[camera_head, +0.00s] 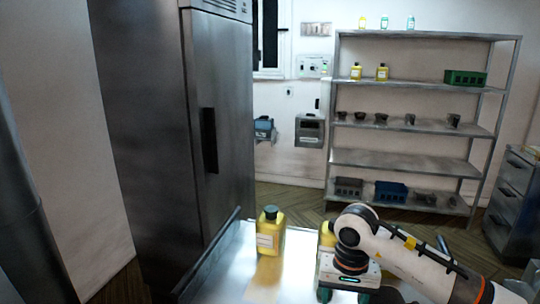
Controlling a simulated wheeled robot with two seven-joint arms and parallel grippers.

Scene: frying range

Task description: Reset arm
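My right arm comes in from the lower right, over a shiny metal table. My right gripper (344,292) points down near the front edge of the picture. Its two teal-tinted finger parts show apart, but the tips are cut off by the bottom edge, so I cannot tell whether anything is between them. My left gripper and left arm are not in view.
A yellow bottle (270,231) with a dark cap stands on the metal table (218,262). A second yellow bottle (327,238) is partly hidden behind my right gripper. A tall steel fridge (170,130) stands left. A metal shelf (400,157) stands behind.

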